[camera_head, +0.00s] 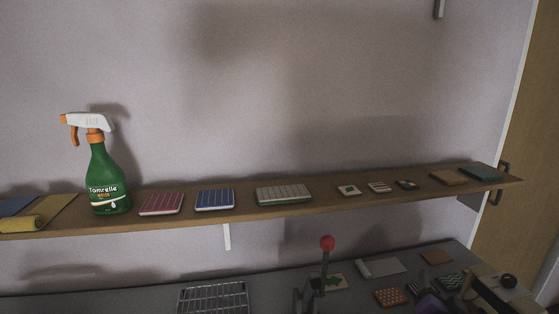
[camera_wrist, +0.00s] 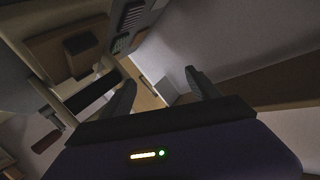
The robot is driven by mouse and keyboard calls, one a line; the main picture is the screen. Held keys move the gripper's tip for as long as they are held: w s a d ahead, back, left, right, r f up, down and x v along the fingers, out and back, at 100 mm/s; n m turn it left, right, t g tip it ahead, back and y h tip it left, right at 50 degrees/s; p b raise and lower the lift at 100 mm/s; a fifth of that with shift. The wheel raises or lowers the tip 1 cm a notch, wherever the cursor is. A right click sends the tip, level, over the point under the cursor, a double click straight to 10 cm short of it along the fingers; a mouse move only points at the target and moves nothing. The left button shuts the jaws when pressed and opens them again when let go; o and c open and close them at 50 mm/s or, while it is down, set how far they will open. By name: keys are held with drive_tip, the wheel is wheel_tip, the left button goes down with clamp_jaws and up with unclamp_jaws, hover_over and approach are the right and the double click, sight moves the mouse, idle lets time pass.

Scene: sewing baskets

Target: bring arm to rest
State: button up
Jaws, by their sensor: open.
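My gripper (camera_wrist: 160,76) shows in the wrist view with its two dark fingers spread apart and nothing between them. Its dark purple body with a small lit strip fills the bottom of that view. Past the fingers, the wrist view shows the wall and the tilted edge of a shelf or table. In the head view I cannot clearly make out the gripper; a dark purple patch at the lower right may be part of it.
A wooden shelf (camera_head: 330,204) holds a green spray bottle (camera_head: 108,180), a yellow roll (camera_head: 21,223) and several flat fabric pieces. Below, a grey table (camera_head: 120,304) carries a wire rack (camera_head: 213,298), a red-knobbed lever (camera_head: 327,243) and several small patches. A door (camera_head: 525,170) is at right.

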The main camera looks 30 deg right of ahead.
drive_tip(key=s+a+f+n+t+y, duration=0.1)
drive_tip(key=s+a+f+n+y, duration=0.1)
drive_tip(key=a, duration=0.5)
drive_tip(key=s+a+f+n+t+y, duration=0.2)
drive_tip(key=s+a+n, duration=0.3)
drive_tip(key=a, duration=0.3)
drive_tip(key=s+a+f+n+t+y, duration=0.2)
drive_tip(key=s+a+f+n+y, duration=0.1)
drive_tip(key=a+n, duration=0.3)
drive_tip(key=shift+s+a+y, duration=0.5)
drive_tip(key=shift+a+y, duration=0.2)
drive_tip(key=shift+y, duration=0.1)
drive_tip(key=s+a+r+n+y, duration=0.3)
drive_tip(key=s+a+r, duration=0.2)
drive_tip(key=s+a, duration=0.8)
drive_tip(key=shift+s+a+r+t+y, duration=0.2)
drive_tip(key=shift+a+t+y, duration=0.2)
drive_tip(key=shift+a, duration=0.3)
